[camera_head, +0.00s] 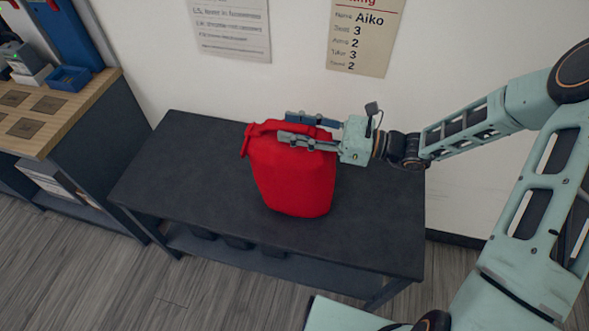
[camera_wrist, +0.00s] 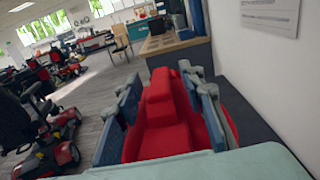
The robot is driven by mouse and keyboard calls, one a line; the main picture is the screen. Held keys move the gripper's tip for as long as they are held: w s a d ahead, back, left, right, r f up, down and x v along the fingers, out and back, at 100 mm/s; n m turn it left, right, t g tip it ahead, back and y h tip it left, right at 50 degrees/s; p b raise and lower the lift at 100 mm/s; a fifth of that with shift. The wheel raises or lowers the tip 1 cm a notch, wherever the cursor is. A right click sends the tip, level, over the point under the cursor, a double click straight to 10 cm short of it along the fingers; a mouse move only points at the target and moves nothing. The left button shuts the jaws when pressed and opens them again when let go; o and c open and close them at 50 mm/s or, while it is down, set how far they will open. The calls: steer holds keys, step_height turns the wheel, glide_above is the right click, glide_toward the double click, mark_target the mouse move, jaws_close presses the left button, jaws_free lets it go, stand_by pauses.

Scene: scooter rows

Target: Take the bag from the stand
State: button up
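The red bag (camera_head: 295,182) stands upright on the dark stand (camera_head: 190,165), with a raised strap or handle along its top. In the head view, my gripper (camera_head: 287,127) reaches in from the right at the bag's top, one finger on the near side and one on the far side. In the wrist view, the bag (camera_wrist: 160,135) lies between the spread fingers of my gripper (camera_wrist: 160,80). The fingers look open, with room beside the raised middle part. Whether either finger touches the bag is hard to tell.
A wooden-topped counter (camera_head: 85,108) with square pads and a blue tray (camera_head: 69,78) stands at the left. A white wall with posters (camera_head: 364,38) rises behind the stand. The stand's left half is clear. Scooters (camera_wrist: 45,130) show at left in the wrist view.

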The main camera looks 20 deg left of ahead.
jaws_close()
steer(key=shift+r, duration=0.2)
stand_by(0.5)
